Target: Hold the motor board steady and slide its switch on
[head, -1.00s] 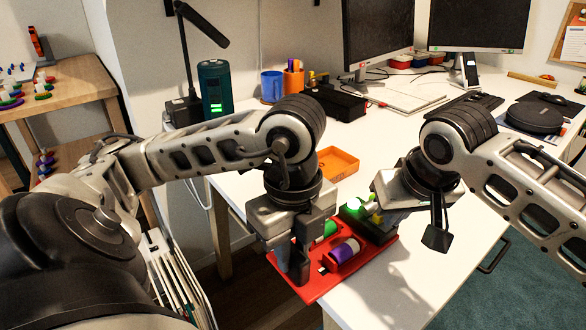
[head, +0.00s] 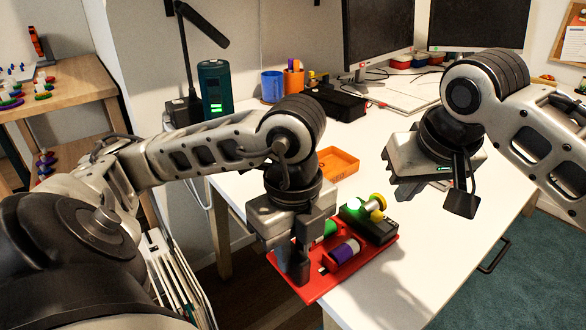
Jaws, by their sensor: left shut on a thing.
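The red motor board (head: 318,289) lies at the white desk's near left edge. It carries a green and purple battery part (head: 344,251), a black box (head: 383,229) and a motor with a yellow piece (head: 376,205). A green light (head: 356,208) glows beside the motor. My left gripper (head: 299,268) is shut on the board's left part, its fingers reaching down over it. The switch is too small to make out. My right gripper (head: 432,190) is above and to the right of the board, clear of it.
An orange tray (head: 338,163) lies behind the board. A black box (head: 337,103), blue cup (head: 272,86), teal cylinder (head: 216,90) and monitors (head: 378,32) stand at the back. The white desk right of the board is clear.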

